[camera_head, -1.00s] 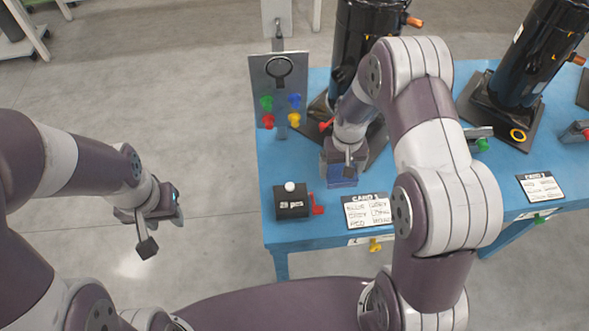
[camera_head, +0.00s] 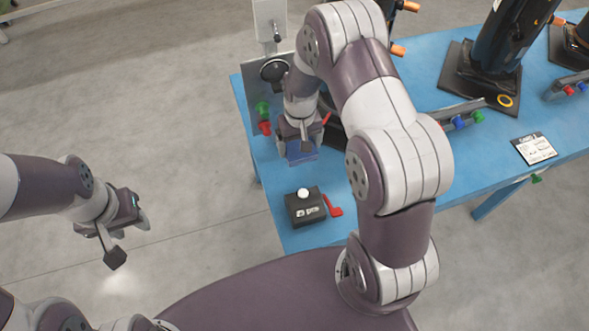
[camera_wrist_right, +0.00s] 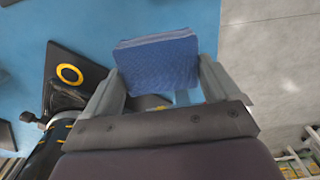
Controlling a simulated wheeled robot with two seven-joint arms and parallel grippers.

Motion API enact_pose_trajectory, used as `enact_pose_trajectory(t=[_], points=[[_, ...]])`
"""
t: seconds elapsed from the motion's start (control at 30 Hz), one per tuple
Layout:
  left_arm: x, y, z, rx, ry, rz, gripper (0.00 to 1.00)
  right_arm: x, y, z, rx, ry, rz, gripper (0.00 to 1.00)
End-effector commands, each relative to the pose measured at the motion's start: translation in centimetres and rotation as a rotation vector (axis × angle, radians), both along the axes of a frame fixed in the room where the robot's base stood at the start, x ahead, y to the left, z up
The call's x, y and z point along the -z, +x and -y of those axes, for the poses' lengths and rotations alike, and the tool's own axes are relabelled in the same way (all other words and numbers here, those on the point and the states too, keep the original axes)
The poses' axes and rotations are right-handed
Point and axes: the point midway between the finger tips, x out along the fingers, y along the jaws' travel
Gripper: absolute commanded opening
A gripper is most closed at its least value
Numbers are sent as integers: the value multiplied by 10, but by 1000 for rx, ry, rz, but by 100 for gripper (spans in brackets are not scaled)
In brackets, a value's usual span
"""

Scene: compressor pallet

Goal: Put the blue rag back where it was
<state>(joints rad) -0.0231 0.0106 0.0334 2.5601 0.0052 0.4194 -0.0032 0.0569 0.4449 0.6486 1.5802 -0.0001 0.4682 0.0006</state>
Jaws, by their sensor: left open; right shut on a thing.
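The blue rag (camera_wrist_right: 158,62) is a folded, textured block between the fingers of my right gripper (camera_wrist_right: 155,85) in the right wrist view. In the head view the right gripper (camera_head: 300,150) points down over the left part of the blue table, with a bit of the blue rag (camera_head: 302,158) showing below it. My right gripper is shut on the rag. I cannot tell whether the rag touches the table. My left gripper (camera_head: 128,225) is open and empty, over the floor to the left of the table.
The blue table (camera_head: 268,213) holds a black box with a white button (camera_head: 304,207), a red piece (camera_head: 333,206), a white card (camera_head: 534,149) and black compressors (camera_head: 500,50). A grey panel with coloured knobs (camera_head: 264,118) stands at its left edge. A black plate with a yellow ring (camera_wrist_right: 70,74) is near the rag.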

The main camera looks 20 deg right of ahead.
Motion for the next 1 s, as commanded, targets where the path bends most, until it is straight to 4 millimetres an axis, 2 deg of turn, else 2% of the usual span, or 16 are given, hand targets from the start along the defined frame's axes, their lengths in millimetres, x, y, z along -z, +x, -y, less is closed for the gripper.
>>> enact_pose_trajectory(t=[0.13, 0.3, 0.53, 0.6, 0.97, 1.0], points=[[0, 0, 0, 0, 0, 0, 43, 9, -1, 0, 0, 0, -3, 65], [-1, 0, 0, 0, 0, 0, 43, 46, -1, 0, 0, 1, -4, 65], [-2, 0, 0, 0, 0, 0, 43, 87, 0, 0, 0, 1, -2, 65], [-7, 0, 0, 0, 0, 0, 43, 93, 0, 0, 0, 1, -1, 65], [-2, 0, 0, 0, 0, 0, 43, 101, 0, 0, 0, 1, 1, 65], [-3, 0, 0, 0, 0, 0, 43, 99, 0, 0, 0, 1, 1, 99]])
